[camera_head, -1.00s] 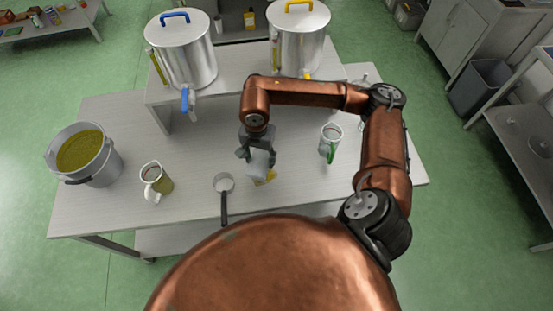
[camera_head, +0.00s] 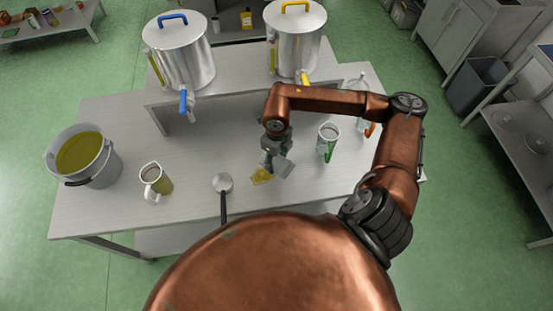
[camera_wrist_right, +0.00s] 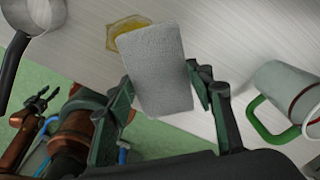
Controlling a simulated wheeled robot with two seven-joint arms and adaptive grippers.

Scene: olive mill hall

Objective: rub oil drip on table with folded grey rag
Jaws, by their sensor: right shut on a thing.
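The folded grey rag (camera_head: 284,167) is held in my right gripper (camera_head: 275,158), just right of the oil drip. In the right wrist view the rag (camera_wrist_right: 157,70) sits between the two fingers of that gripper (camera_wrist_right: 165,92). The yellow oil drip (camera_head: 261,176) lies on the table (camera_head: 190,200) near the front edge. In the wrist view the drip (camera_wrist_right: 126,28) shows partly behind the rag. I cannot tell whether the rag touches the table. My left gripper (camera_wrist_right: 36,106) shows only in the wrist view, low beside the table, fingers apart and empty.
A white-handled jug (camera_head: 155,181) and an oil bucket (camera_head: 85,157) stand farther left. A green-handled jug (camera_head: 328,142) stands close right. Two steel drums (camera_head: 180,50) (camera_head: 298,42) stand on the raised shelf behind.

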